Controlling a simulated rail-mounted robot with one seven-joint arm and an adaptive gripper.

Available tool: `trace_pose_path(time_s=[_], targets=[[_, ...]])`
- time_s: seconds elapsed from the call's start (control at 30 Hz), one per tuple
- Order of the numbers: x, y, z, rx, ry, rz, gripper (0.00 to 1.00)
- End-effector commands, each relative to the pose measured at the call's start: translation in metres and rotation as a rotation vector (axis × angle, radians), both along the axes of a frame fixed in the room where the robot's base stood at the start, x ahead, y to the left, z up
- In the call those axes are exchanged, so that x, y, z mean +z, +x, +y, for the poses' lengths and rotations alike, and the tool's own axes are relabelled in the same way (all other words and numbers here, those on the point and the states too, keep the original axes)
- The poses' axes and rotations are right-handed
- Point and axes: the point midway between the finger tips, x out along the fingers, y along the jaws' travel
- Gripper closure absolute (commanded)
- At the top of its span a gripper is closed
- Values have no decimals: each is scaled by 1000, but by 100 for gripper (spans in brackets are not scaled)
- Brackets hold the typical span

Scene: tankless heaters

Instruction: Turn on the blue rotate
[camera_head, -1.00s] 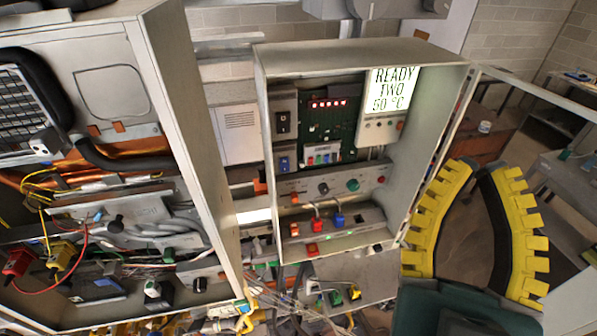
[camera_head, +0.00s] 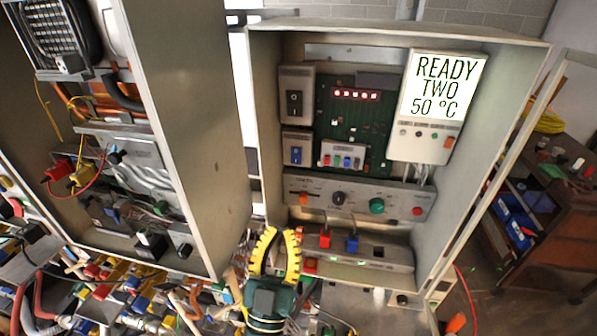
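The open heater cabinet (camera_head: 470,110) on the right holds several controls. A blue rocker switch (camera_head: 296,154) is on its left side, below a black rocker switch (camera_head: 294,103). A control strip below carries a dark round knob (camera_head: 339,198) and a green round knob (camera_head: 376,206). A blue plug-like part (camera_head: 351,243) stands on the lower strip beside a red one (camera_head: 325,239). I cannot tell which blue part is the rotate. My gripper (camera_head: 279,234), with yellow toothed fingers, is open and appears empty. It shows in front of the cabinet's lower left corner, left of the blue plug-like part.
A second open cabinet (camera_head: 190,130) stands at the left, with wires and devices inside. Loose cables and coloured parts (camera_head: 130,300) clutter the lower left. The heater's open door (camera_head: 500,190) and a brown shelf (camera_head: 550,220) are at the right. A screen (camera_head: 442,85) reads "READY TWO 50 °C".

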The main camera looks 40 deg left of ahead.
Motion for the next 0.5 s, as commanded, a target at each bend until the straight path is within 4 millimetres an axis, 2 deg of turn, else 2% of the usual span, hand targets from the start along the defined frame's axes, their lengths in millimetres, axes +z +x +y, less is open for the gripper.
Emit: trace_pose_path(time_s=[0.17, 0.5], targets=[[8, 6, 3, -1, 2, -2, 100], [53, 53, 31, -3, 2, -4, 100]])
